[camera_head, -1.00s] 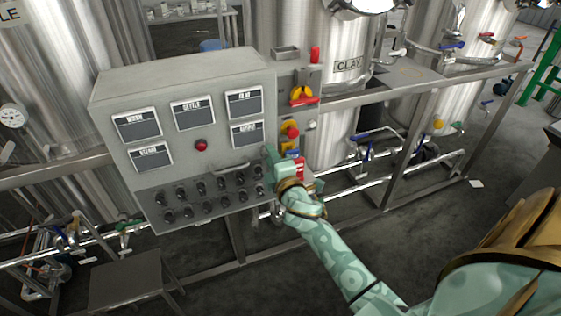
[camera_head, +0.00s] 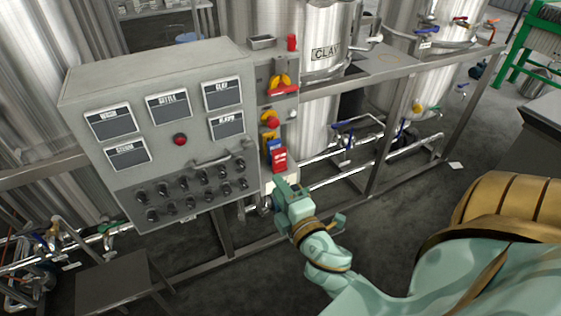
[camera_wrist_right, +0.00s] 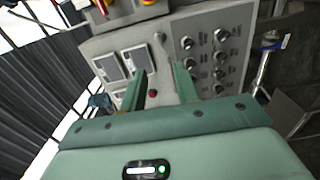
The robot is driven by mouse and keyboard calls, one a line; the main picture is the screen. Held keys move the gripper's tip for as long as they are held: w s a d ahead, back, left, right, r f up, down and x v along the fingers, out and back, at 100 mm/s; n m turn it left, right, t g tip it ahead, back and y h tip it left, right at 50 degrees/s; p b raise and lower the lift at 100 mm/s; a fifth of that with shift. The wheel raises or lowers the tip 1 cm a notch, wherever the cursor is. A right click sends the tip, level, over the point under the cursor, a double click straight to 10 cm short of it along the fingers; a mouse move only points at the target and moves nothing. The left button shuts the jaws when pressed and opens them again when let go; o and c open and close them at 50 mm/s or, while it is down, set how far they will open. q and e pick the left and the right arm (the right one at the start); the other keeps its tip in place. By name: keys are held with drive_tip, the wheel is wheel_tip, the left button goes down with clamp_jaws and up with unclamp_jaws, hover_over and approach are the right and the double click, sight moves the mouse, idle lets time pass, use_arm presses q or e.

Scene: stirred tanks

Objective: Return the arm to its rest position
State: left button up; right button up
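My right arm (camera_head: 325,252), pale green with gold bands, reaches in from the lower right in the head view. My right gripper (camera_head: 281,188) is in front of the lower right of the grey control panel (camera_head: 150,75), apart from it. In the right wrist view its two green fingers (camera_wrist_right: 160,82) stand apart with nothing between them, so it is open and empty. The panel face, with a red button (camera_wrist_right: 153,93) and black knobs (camera_wrist_right: 205,65), shows beyond the fingers. My left gripper is not in view.
A side strip beside the panel carries a red and yellow switch (camera_head: 281,84) and a red label box (camera_head: 279,160). A low steel stool (camera_head: 115,285) stands lower left.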

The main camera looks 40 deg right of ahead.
idle(0.3)
drive_tip(key=s+a+f+m+g+y, duration=0.1)
drive_tip(key=s+a+f+m+g, duration=0.15)
drive_tip(key=f, duration=0.75)
drive_tip(key=s+a+f+m+g+y, duration=0.1)
drive_tip(key=s+a+f+g+y, duration=0.15)
drive_tip(key=f, duration=0.75)
drive_tip(key=s+a+f+m+g, duration=0.2)
drive_tip(key=s+f, duration=0.1)
drive_tip(key=f, duration=0.7)
drive_tip(key=s+f+m+g, duration=0.2)
drive_tip(key=s+f, duration=0.4)
drive_tip(key=s, duration=0.3)
drive_tip(key=s+d+f+m+g, duration=0.1)
drive_tip(key=s+f+g, duration=0.3)
drive_tip(key=s, duration=0.6)
drive_tip(key=s+d+f+m+g, duration=0.1)
drive_tip(key=s+f+m+g, duration=0.2)
drive_tip(key=s+f, duration=0.5)
drive_tip(key=shift+s+g+y, duration=0.3)
drive_tip(key=shift+s+y, duration=0.15)
drive_tip(key=shift+s, duration=0.65)
